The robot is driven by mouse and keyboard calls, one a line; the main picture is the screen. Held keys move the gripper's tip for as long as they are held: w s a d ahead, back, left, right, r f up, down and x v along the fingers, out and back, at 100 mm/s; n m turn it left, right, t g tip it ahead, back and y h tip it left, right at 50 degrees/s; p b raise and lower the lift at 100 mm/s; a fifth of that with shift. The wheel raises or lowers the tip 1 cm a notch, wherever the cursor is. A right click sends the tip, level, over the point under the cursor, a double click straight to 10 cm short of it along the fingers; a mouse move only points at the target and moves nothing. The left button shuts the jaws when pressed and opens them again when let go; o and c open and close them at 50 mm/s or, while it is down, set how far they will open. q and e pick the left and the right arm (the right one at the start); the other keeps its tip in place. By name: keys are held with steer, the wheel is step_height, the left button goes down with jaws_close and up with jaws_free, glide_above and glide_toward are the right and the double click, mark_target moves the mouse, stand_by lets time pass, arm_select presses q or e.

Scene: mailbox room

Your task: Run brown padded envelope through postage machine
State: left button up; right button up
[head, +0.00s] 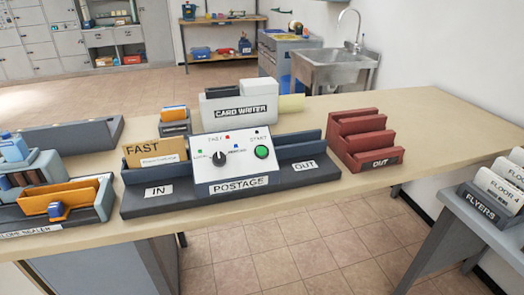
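The postage machine (235,162) stands on the long table, with a white front panel, a dial and a green START button (261,152). Its IN tray (158,193) is on the left and its OUT tray (304,167) on the right. The OUT side looks empty. The dial (219,158) has small coloured marks labelled LOCAL, FAST and a third word too small to read surely. Neither of my grippers is in view.
A sealer (60,205) holding orange envelopes stands left. The tabletop (440,125) is clear at far right. A flyers holder (487,204) stands on a separate right-hand table.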

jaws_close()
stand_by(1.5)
